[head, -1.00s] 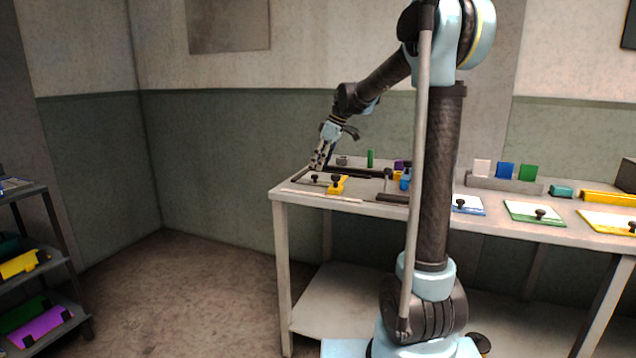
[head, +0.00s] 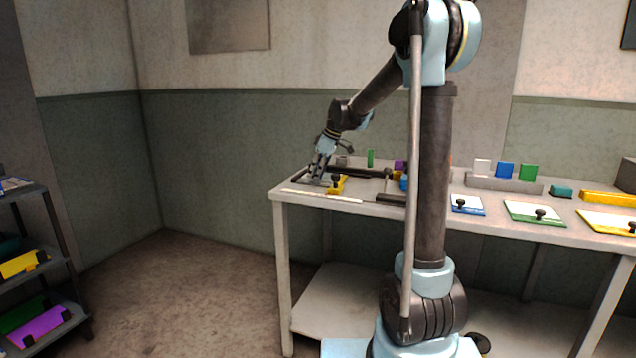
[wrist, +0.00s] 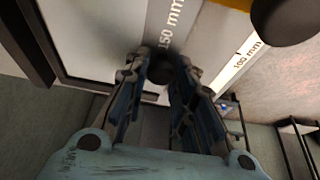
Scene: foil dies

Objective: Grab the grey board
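The grey board (wrist: 188,22), marked "150 mm", lies flat at the table's left end and runs up the wrist view. Its dark round knob (wrist: 160,70) sits between the fingertips of my gripper (wrist: 162,75). The fingers straddle the knob, with narrow gaps seeming to show on both sides, so I see no firm grip. In the head view my gripper (head: 319,180) is down at the board, pointing downward and hiding most of it.
A yellow board (head: 337,185) with a dark knob (wrist: 290,14) is close on the right. A pale strip marked "100 mm" (wrist: 240,62) runs along the table's front edge. A dark frame (wrist: 28,42) borders the left side. Several coloured boards (head: 535,213) lie farther right.

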